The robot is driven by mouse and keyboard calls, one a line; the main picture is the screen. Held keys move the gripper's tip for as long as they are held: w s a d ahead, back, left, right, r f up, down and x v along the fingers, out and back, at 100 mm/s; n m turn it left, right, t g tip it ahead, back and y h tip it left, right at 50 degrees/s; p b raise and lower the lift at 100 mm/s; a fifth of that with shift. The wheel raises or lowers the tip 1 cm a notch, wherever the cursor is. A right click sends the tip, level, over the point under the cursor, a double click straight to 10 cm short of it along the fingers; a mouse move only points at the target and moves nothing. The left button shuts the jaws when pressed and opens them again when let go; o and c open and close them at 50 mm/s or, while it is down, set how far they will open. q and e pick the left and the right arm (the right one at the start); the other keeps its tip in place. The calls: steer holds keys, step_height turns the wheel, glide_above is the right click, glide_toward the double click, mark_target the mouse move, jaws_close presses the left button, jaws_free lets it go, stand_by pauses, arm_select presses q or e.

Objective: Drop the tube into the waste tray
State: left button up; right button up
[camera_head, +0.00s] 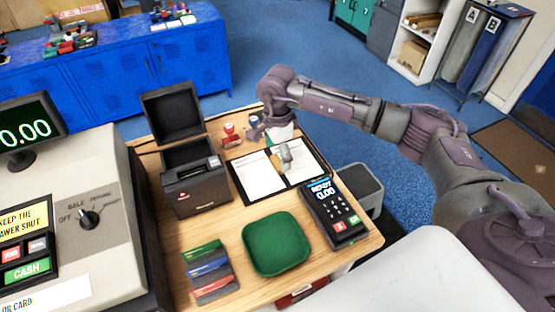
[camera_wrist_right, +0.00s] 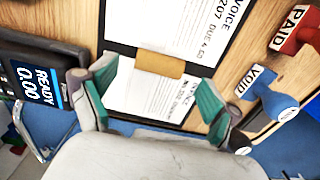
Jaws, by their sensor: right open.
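A short tan cardboard tube (camera_wrist_right: 160,63) lies on the papers of a black clipboard, between the two fingers of my right gripper (camera_wrist_right: 157,80) in the wrist view. The fingers are spread, with a gap on each side of the tube. In the head view the right gripper (camera_head: 284,152) is above the clipboard, and only a bit of tan shows beside it. A green, empty, shallow tray (camera_head: 275,243) sits on the wooden counter, nearer than the clipboard; no label shows on it. My left gripper is out of view.
The clipboard (camera_head: 245,192) has a card terminal (camera_head: 335,212) at its right and a black open-lidded box (camera_head: 196,190) at its left. PAID (camera_wrist_right: 293,30) and VOID (camera_wrist_right: 270,98) stamps stand close by. Cards (camera_head: 208,270) lie left of the tray. A grey bin (camera_head: 362,184) stands beyond the counter's right edge.

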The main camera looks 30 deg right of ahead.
mark_target(278, 164)
steer(key=shift+f, duration=1.3)
steer(key=c, duration=0.9)
steer(key=shift+r, duration=0.1)
